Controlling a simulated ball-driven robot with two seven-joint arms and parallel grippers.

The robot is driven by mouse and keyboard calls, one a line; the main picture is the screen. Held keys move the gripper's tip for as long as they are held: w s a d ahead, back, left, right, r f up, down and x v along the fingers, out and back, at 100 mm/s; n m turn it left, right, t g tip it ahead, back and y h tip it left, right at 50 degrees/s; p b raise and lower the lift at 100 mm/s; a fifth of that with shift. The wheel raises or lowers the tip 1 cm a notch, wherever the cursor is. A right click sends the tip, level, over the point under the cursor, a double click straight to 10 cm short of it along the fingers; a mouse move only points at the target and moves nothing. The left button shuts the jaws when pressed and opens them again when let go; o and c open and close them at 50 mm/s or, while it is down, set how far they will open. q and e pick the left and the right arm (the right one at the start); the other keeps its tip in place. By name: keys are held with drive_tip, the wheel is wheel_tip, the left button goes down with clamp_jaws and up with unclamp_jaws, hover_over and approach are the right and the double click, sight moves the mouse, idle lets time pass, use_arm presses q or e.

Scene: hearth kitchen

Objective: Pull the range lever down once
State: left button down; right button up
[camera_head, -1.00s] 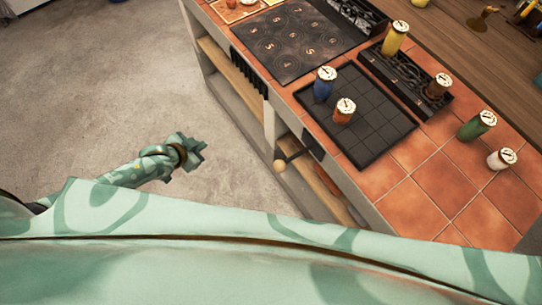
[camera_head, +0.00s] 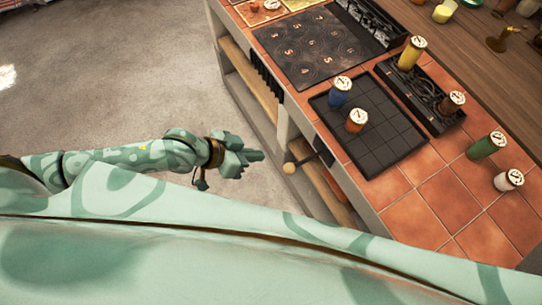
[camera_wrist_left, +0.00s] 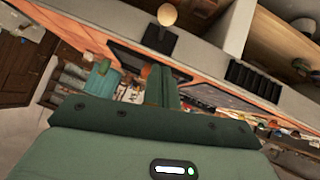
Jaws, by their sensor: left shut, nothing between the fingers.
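The range lever (camera_head: 290,167) has a round pale wooden knob on a dark shaft. It sticks out from the front side of the tiled counter, below the dark grid plate. In the left wrist view the knob (camera_wrist_left: 167,15) shows at the top, above its black mount. My left gripper (camera_head: 259,155) is shut and empty. Its tips point at the lever and are a short gap left of the knob in the head view. In the left wrist view the green fingers (camera_wrist_left: 164,85) point up the picture, below the lever mount. My right gripper is not in view.
The tiled counter (camera_head: 450,205) holds a dark grid plate (camera_head: 375,145) with blue and orange jars, and more jars nearby. A black slotted vent (camera_head: 267,77) and open wooden shelves are on the counter's front. The grey floor left of the counter is clear.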

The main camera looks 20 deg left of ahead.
use_arm(q)
drive_tip(key=s+a+f+b+x, duration=0.1)
drive_tip(key=b+x, duration=0.3)
drive_tip(key=x, duration=0.8)
drive_tip(key=shift+s+f, duration=0.35)
drive_tip(key=shift+f, duration=0.25)
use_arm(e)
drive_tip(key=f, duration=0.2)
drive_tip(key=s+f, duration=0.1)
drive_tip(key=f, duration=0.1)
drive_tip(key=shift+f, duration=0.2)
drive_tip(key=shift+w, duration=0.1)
use_arm(q)
wheel_tip(320, 180, down, 9)
drive_tip(key=t+h+b, duration=0.3)
drive_tip(key=b, duration=0.8)
drive_tip(key=shift+s+a+r+m+h, duration=0.25)
drive_tip(key=shift+s+a+m+h, duration=0.05)
drive_tip(key=shift+s, duration=0.1)
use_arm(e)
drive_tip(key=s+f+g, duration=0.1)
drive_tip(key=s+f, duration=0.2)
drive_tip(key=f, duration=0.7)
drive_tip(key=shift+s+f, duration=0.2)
use_arm(q)
drive_tip(key=shift+f, duration=0.15)
